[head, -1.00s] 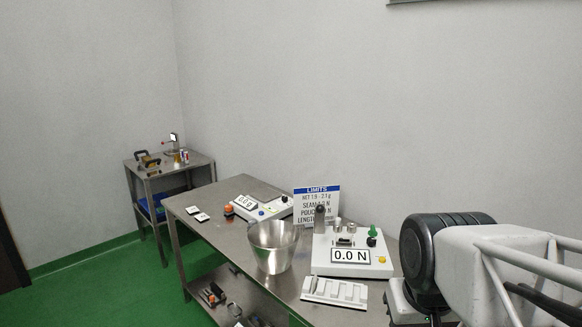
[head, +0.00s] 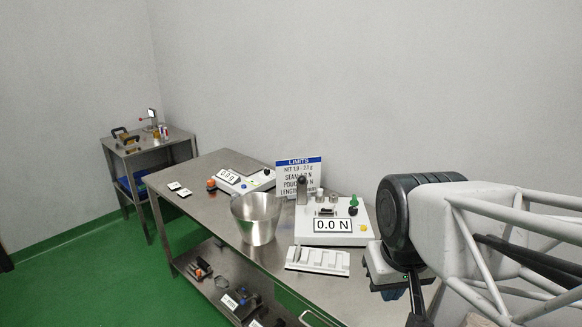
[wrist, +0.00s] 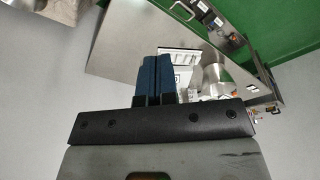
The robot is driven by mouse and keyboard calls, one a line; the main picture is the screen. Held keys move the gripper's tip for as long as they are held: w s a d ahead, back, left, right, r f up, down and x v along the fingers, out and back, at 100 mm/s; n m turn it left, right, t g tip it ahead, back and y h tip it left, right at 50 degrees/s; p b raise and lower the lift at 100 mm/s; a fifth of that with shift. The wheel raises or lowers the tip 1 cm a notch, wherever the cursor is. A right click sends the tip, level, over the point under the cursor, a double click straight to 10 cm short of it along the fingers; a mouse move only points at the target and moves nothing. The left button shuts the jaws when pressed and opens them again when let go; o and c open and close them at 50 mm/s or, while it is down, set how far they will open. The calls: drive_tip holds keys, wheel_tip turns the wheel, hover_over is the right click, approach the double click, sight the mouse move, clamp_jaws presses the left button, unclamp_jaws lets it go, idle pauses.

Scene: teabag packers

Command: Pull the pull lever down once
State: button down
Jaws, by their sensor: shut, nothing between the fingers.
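The force tester (head: 336,239) is a white box with a "0.0 N" display on the table in the head view. A green knob (head: 354,201) stands at its back right, and a dark upright post (head: 301,190) stands at its back left. I cannot tell for sure which part is the pull lever; the green knob looks likeliest. My gripper (wrist: 159,62) shows in the wrist view with its two blue fingers shut together and empty. It is apart from the tester; my arm is to the tester's right in the head view.
A metal bucket (head: 255,219) stands left of the tester, and a white slotted tray (head: 318,260) lies in front. A scale (head: 246,181) and limits sign (head: 299,176) are farther back. Green floor (head: 80,262) is open at left. A side cart (head: 150,146) stands at back left.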

drive_tip(key=w+a+r+n+g, duration=0.1)
drive_tip(key=w+r+n, duration=0.25)
drive_tip(key=w, duration=0.75)
drive_tip(key=w+a+r+n+g, duration=0.15)
drive_tip(key=w+r, duration=0.25)
drive_tip(key=w, duration=0.7)
drive_tip(key=w+a+r+n, duration=0.1)
drive_tip(key=w+r+n, duration=0.25)
drive_tip(key=w, duration=0.75)
drive_tip(key=n+g+h, duration=0.2)
drive_tip(key=n+g, duration=0.1)
drive_tip(key=n, duration=0.5)
hover_over(302, 179)
drive_tip(key=w+a, duration=0.2)
drive_tip(key=w, duration=0.3)
wheel_tip(302, 179, down, 7)
drive_tip(key=shift+w+a+f, duration=0.25)
drive_tip(key=shift+w+a, duration=0.1)
drive_tip(key=shift+w, duration=0.05)
drive_tip(key=shift+f, duration=0.1)
drive_tip(key=x, duration=1.4)
drive_tip(key=shift+a, duration=0.15)
